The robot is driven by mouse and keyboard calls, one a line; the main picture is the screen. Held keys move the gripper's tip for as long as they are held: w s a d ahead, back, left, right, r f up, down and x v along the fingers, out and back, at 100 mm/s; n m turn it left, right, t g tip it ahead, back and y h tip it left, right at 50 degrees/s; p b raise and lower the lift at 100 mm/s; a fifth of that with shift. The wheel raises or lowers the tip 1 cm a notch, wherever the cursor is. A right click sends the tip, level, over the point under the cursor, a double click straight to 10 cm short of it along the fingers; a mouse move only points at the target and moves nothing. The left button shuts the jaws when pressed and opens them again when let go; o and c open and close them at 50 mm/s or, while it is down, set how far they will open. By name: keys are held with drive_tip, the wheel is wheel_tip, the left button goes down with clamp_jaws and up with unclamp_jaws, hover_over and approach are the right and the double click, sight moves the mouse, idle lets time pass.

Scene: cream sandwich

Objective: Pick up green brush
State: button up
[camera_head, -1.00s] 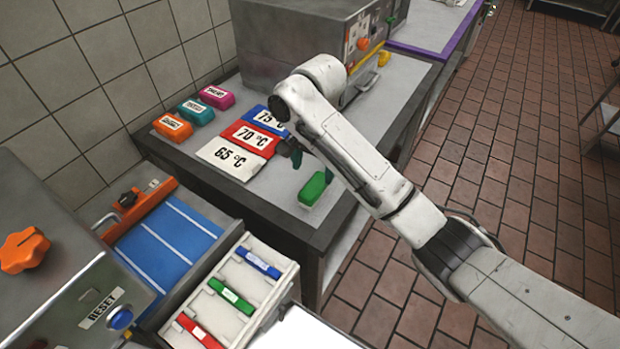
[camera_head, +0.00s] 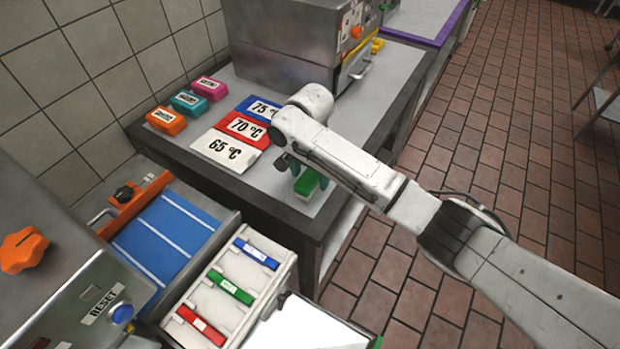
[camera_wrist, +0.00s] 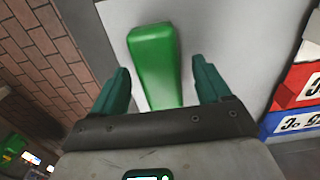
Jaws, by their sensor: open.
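The green brush (camera_head: 307,182) lies on the grey table top near its front corner, partly covered by my gripper in the head view. In the wrist view the green brush (camera_wrist: 153,60) extends away from me, with a pale strip along its lower left side. My gripper (camera_wrist: 160,82) is open, with one dark green finger on each side of the near end of the brush and visible gaps between. In the head view my gripper (camera_head: 300,172) is at the brush, its fingers partly hidden by the arm. I cannot tell how high the fingers are above the table.
Temperature mats, 65 °C (camera_head: 222,149), 70 °C (camera_head: 245,130) and 75 °C (camera_head: 263,110), lie left of the gripper. Orange (camera_head: 166,121), teal (camera_head: 188,103) and pink (camera_head: 209,88) blocks sit by the wall. A metal machine (camera_head: 290,45) stands behind. A tray (camera_head: 222,307) holds coloured bars at the front.

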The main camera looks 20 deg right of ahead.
drive_tip(key=shift+f, duration=0.45)
drive_tip(key=c, duration=1.2)
drive_tip(key=shift+o, duration=0.2)
drive_tip(key=shift+r, duration=0.15)
drive_tip(key=shift+r, duration=0.55)
drive_tip(key=s+r+p, duration=0.6)
drive_tip(key=s+r, duration=0.5)
drive_tip(key=s, duration=0.3)
drive_tip(key=shift+r, duration=0.35)
